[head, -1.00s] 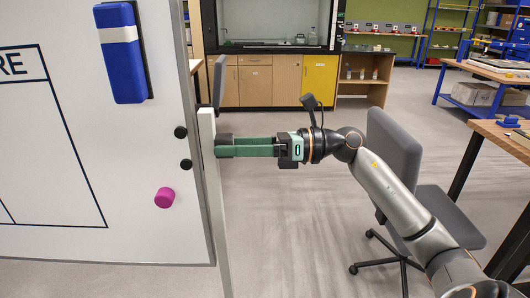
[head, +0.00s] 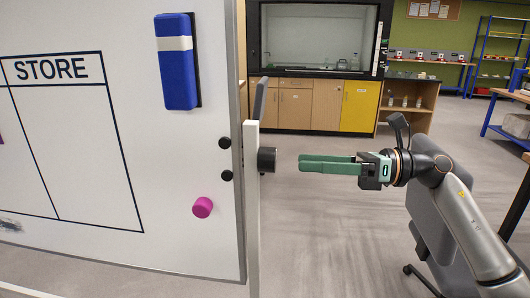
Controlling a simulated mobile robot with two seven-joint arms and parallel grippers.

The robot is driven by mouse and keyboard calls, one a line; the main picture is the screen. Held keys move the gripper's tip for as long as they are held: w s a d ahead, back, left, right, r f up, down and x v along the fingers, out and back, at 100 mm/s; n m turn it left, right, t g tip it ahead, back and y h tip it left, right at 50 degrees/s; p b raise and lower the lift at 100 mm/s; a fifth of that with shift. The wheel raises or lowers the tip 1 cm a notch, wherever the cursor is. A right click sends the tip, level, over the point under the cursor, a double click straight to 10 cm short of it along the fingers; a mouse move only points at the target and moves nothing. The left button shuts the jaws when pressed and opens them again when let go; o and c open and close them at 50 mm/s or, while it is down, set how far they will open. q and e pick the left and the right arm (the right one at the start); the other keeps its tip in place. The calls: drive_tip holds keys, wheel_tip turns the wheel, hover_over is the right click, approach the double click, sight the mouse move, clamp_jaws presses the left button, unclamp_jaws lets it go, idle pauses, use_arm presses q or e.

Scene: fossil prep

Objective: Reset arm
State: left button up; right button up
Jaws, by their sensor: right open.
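My right gripper (head: 328,163) reaches in from the right, its green fingers pointing left. It is open and empty, a short gap to the right of a black round knob (head: 266,160) on the edge post (head: 252,205) of a whiteboard (head: 185,150). My right arm (head: 470,225) stretches back to the lower right. My left gripper is not in view.
The whiteboard at left carries a blue eraser (head: 176,62), a magenta magnet (head: 202,207) and two black magnets. A grey chair (head: 425,215) stands behind and below my right arm. The floor (head: 325,235) between board and chair is clear. Cabinets (head: 310,105) stand at the back.

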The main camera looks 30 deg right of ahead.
wheel_tip(320, 180, down, 25)
drive_tip(key=w+a+m+t+h+p, duration=0.15)
drive_tip(key=m+t+h, duration=0.3)
drive_tip(key=m, duration=1.05)
drive_tip(key=w+a+m+t+h+p, duration=0.1)
drive_tip(key=m+t+h+p, duration=0.35)
drive_tip(key=m, duration=1.05)
drive_tip(key=s+a+f+m+g+h, duration=0.1)
drive_tip(key=s+a+f+m+g, duration=0.4)
drive_tip(key=s+f, duration=0.3)
drive_tip(key=s+a+f+m+g+h, duration=0.2)
drive_tip(key=s+a+f+m+g, duration=0.3)
drive_tip(key=s+a+f, duration=0.3)
wheel_tip(320, 180, down, 4)
drive_tip(key=shift+s+a+f+m+g, duration=0.15)
drive_tip(key=shift+s+a+m+g, duration=0.05)
drive_tip(key=shift+s+m+g, duration=0.25)
